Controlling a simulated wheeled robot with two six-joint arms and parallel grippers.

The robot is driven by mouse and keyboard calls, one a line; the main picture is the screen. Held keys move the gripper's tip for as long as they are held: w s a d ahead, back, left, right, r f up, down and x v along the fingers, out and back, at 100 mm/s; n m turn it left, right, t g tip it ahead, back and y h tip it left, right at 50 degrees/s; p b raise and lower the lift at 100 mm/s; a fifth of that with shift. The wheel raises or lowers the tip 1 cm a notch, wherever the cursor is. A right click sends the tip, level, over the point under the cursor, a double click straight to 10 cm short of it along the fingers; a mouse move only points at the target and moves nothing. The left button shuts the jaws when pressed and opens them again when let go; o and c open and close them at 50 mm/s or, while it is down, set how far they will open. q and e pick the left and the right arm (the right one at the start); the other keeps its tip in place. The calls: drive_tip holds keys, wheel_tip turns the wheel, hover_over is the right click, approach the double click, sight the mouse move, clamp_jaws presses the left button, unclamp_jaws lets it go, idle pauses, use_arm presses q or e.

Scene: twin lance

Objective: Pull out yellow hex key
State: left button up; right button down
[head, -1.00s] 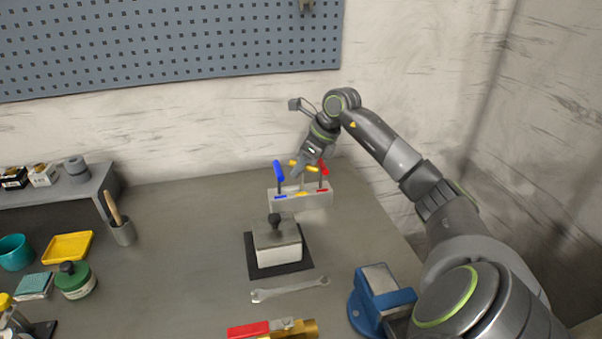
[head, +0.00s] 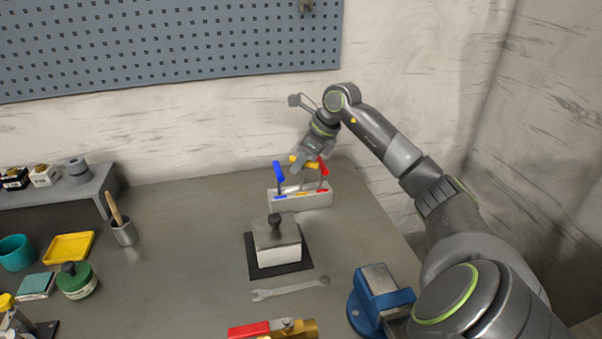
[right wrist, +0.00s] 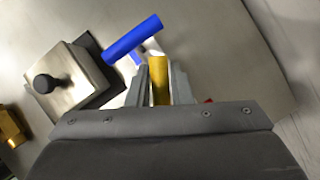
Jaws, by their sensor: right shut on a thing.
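The yellow hex key (head: 298,159) stands between the blue hex key (head: 279,172) and the red hex key (head: 323,168) at the light grey holder block (head: 318,201). My right gripper (head: 303,167) comes down from above and is shut on the yellow handle. In the right wrist view the yellow handle (right wrist: 159,80) sits between my right gripper's two fingers (right wrist: 160,88), with the blue handle (right wrist: 132,38) just beside it. Only a bit of red shows past the fingers there. How deep the yellow key's shaft sits in the block is hidden. My left gripper is out of view.
A metal block with a black knob (head: 277,245) on a dark pad stands in front of the holder. A wrench (head: 290,288), a blue vise (head: 377,298) and a red-handled brass tool (head: 272,329) lie nearer. The wall is close behind; bench left of the holder is clear.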

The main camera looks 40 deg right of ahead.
drive_tip(key=shift+r+p, duration=1.6)
drive_tip(key=shift+r, duration=1.3)
drive_tip(key=shift+f, duration=0.1)
